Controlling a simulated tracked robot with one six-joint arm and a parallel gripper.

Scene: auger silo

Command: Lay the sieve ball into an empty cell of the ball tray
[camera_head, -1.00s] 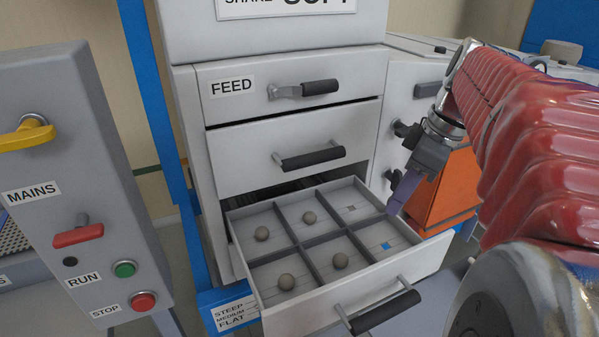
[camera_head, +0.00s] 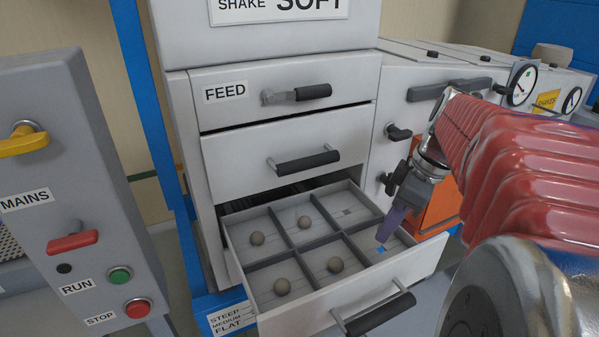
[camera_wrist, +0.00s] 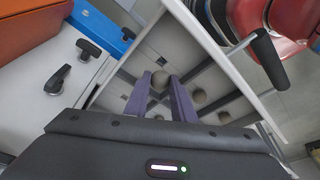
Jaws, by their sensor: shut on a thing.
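My gripper (camera_head: 382,238) hangs over the right end of the ball tray, its purple fingers pointing down at the front right cell. In the wrist view its fingers (camera_wrist: 159,80) are shut on a grey-brown sieve ball (camera_wrist: 160,81) at their tips; the head view hides this ball. The ball tray (camera_head: 340,243) is an open drawer with two rows of three cells. The back right cell (camera_head: 352,208) is empty. The front right cell, with a blue mark (camera_head: 379,251), shows no ball.
Thin dividers and the drawer's front wall with a dark handle (camera_head: 380,314) border the cells. Closed drawers (camera_head: 290,155) rise behind the tray. An orange box (camera_head: 438,208) stands close right of my gripper. A control panel (camera_head: 80,210) stands at left.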

